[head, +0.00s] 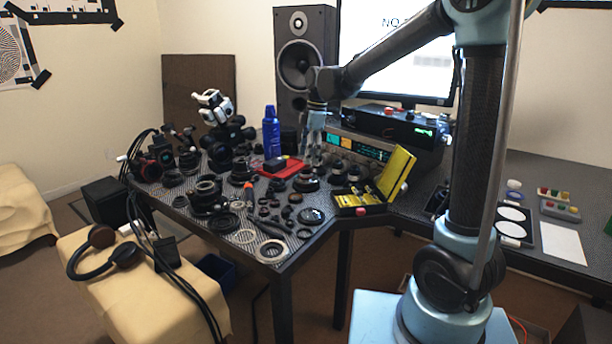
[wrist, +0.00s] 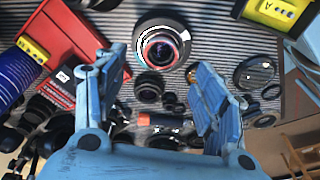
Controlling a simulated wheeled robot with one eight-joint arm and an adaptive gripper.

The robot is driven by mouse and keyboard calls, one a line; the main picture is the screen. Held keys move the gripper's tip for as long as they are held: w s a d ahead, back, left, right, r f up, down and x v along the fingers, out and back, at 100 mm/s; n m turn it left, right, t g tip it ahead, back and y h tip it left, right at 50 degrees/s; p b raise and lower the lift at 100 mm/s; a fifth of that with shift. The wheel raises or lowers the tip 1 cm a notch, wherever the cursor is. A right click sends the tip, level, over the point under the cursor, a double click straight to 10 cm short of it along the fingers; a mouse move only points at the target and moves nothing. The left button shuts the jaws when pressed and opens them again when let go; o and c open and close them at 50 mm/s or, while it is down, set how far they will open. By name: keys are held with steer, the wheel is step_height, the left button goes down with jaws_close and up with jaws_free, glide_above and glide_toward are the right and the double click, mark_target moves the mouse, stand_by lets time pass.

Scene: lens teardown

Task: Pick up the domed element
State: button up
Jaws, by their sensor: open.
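I cannot tell for sure which part is the domed element. A round black-rimmed lens part with a shiny, curved glass face (wrist: 163,49) lies on the striped mat just beyond my fingertips in the wrist view. A smaller dark lens part (wrist: 148,90) lies between the fingers. A dark round glass disc (wrist: 255,72) lies to the right. My gripper (wrist: 153,80) is open, with nothing between its fingers that it touches. In the head view my gripper (head: 314,148) hangs over the back of the parts-covered table, pointing down.
A blue bottle (head: 271,131) and a red box (head: 283,166) stand close left of my gripper. An open yellow case (head: 396,172) is to the right, and an instrument with a lit display (head: 360,147) is behind. Many loose lens parts crowd the table, leaving little free room.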

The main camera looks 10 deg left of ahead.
mark_target(306, 170)
steer(key=shift+s+a+f, duration=0.1)
steer(key=shift+a+f, duration=0.1)
steer(key=shift+f, duration=1.15)
steer(key=shift+a+f, duration=0.15)
steer(key=shift+f, duration=1.2)
steer(key=c, duration=1.1)
